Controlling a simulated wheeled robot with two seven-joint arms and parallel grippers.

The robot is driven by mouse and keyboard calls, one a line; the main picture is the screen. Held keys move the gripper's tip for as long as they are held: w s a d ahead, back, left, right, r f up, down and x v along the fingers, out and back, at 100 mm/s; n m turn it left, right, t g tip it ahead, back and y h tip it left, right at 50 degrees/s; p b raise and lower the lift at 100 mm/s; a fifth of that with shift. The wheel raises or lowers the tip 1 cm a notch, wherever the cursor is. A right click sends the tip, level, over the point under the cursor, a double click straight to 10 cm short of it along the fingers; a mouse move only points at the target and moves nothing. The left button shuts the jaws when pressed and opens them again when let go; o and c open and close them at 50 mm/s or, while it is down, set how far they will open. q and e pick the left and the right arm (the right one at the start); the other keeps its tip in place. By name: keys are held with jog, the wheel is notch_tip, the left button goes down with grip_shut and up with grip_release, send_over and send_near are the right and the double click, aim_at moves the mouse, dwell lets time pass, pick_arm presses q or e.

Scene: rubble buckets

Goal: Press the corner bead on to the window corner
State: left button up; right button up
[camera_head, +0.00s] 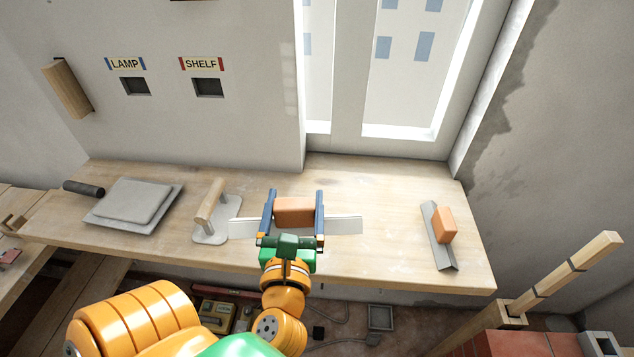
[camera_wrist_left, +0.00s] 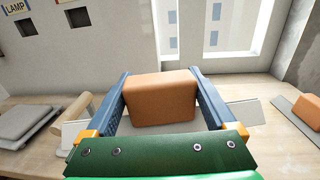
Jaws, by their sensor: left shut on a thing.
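My left gripper (camera_head: 293,208) is shut on an orange block (camera_head: 295,212), one blue finger on each side of it. The block also shows between the fingers in the left wrist view (camera_wrist_left: 160,97). A long white strip (camera_head: 345,225), which looks like the corner bead, runs crosswise under the block and sticks out past both fingers. Its middle is hidden. I cannot tell whether it touches the bench. The window corner (camera_head: 302,95) is the upright wall edge left of the window, behind the bench and apart from the strip. My right gripper is not in view.
On the wooden bench (camera_head: 390,190), a float with a wooden handle (camera_head: 210,205) stands left of my gripper, and a grey board (camera_head: 130,205) lies further left. A grey angled piece with an orange block (camera_head: 444,225) lies at the right. The bench between is clear.

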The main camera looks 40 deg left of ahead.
pick_arm(q)
jog(key=shift+s+d+r+p, duration=0.1)
jog(key=shift+s+r+p, duration=0.55)
jog(key=shift+s+p, duration=0.1)
jog(key=shift+s, duration=0.4)
jog(key=shift+f, duration=0.1)
